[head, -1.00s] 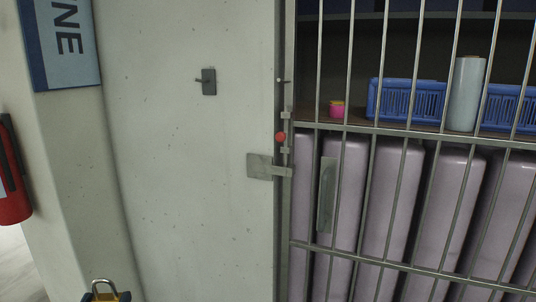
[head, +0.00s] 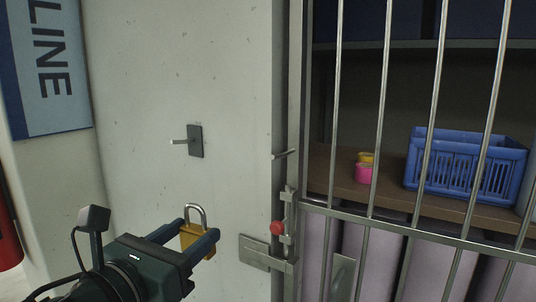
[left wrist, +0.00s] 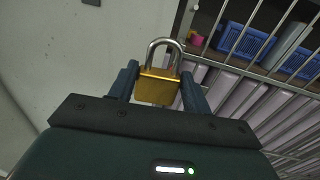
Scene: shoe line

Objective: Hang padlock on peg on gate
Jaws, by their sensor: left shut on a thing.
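The padlock (head: 187,239) has a brass body and a silver shackle that points up. My left gripper (head: 199,230) is shut on its body, one finger on each side. In the left wrist view the padlock (left wrist: 157,90) sits upright between the fingers of my left gripper (left wrist: 159,73), the shackle standing clear above them. A thin metal peg (head: 284,154) sticks out from the frame of the barred gate (head: 297,110). It is above and to the right of the padlock in the head view, apart from it. My right gripper is in neither view.
A second peg on a dark plate (head: 195,141) is on the pale wall, left of the gate. A latch with a red knob (head: 277,228) is below the gate peg. Behind the bars are a blue basket (head: 463,170) and a pink cup (head: 364,173) on a shelf.

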